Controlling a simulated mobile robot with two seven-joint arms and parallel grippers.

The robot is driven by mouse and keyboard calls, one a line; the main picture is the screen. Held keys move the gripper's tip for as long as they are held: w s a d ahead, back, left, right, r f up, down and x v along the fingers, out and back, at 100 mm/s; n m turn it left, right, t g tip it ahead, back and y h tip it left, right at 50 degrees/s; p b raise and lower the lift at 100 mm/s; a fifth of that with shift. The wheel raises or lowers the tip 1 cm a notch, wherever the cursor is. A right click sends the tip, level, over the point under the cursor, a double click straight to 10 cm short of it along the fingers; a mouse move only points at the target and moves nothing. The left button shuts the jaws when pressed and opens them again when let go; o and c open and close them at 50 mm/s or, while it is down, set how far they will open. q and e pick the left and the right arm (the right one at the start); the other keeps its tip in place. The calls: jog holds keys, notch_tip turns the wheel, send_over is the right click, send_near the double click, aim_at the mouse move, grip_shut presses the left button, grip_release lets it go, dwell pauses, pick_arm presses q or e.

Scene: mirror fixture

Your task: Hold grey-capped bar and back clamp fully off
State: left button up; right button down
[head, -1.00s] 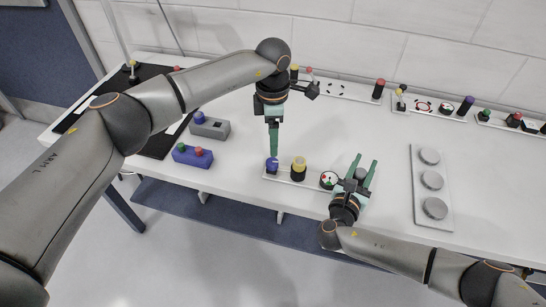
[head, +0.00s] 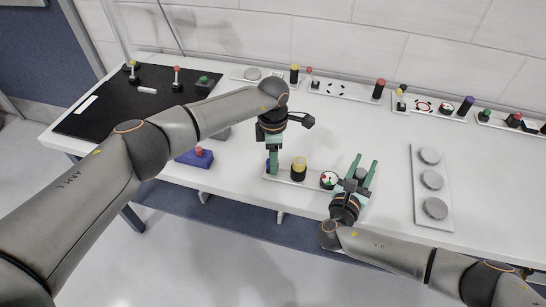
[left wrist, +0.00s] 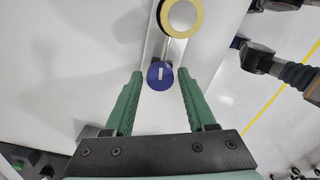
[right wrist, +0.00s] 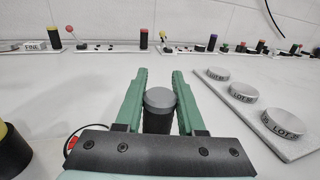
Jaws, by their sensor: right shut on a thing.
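A white fixture plate (head: 313,184) near the table's front edge carries a blue knob (left wrist: 160,76) with a white mark, a yellow-topped black knob (head: 298,168), a round dial (head: 329,180) and the grey-capped bar (right wrist: 160,104). My left gripper (head: 272,160) points down over the blue knob. In the left wrist view its fingers stand apart on either side of the knob, with gaps. My right gripper (right wrist: 158,72) is shut on the dark grey-capped bar, which stands upright between its fingers. No part is labelled as the back clamp.
A plate with several grey discs (head: 432,187) lies to the right. A blue block with a red button (head: 198,155) sits left of the fixture. More fixtures with coloured knobs line the table's back edge. A black mat (head: 110,112) covers the left end.

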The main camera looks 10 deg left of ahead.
pick_arm(q)
grip_shut()
dwell(0.5)
